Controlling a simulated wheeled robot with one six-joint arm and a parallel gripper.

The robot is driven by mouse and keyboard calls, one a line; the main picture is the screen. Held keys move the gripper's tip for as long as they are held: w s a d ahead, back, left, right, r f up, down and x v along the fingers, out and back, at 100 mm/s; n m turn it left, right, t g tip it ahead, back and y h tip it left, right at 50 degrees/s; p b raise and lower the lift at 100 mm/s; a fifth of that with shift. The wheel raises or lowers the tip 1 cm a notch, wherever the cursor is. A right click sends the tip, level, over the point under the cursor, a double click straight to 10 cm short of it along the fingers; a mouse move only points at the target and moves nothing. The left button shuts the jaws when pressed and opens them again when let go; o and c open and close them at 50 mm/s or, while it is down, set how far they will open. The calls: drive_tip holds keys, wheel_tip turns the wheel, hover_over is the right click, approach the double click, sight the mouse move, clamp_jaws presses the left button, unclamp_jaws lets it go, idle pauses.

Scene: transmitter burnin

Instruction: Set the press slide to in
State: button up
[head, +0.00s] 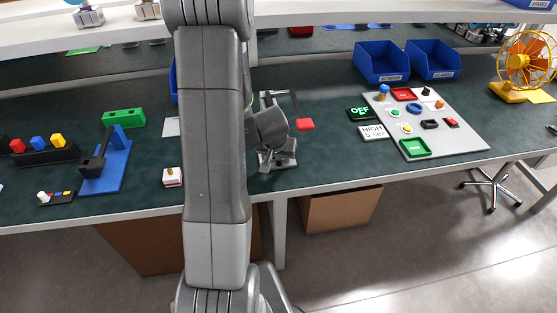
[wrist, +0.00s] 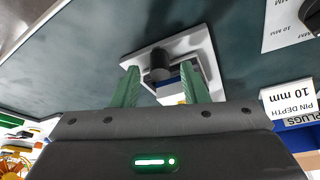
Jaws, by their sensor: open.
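A small fixture that looks like the press (wrist: 195,42) is in the middle of the wrist view. It has a pale base plate, a dark round post and a blue part. My gripper (wrist: 160,75) is open, with its green fingers on either side of the post and blue part. Whether the fingers touch them I cannot tell. In the head view my arm hides most of this spot. Which part is the slide, and whether it is in or out, I cannot make out.
A white "PIN DEPTH 10 mm" sign (wrist: 288,97) stands near the blue plugs bin (wrist: 300,135). A grey control panel (head: 450,140) is further right, and a blue fixture (head: 112,165) is left.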

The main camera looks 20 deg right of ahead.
drive_tip(key=shift+f, duration=0.15)
clamp_jaws()
drive_tip(key=w, duration=0.3)
drive_tip(key=w+d+p, duration=0.1)
drive_tip(key=w, duration=0.2)
drive_tip(key=w+d+p, duration=0.1)
drive_tip(key=w, duration=0.3)
drive_tip(key=shift+d, duration=0.25)
drive_tip(key=shift+w, duration=0.1)
unclamp_jaws()
drive_tip(key=shift+w, duration=0.1)
drive_tip(key=v, duration=1.4)
drive_tip(key=shift+d, duration=0.1)
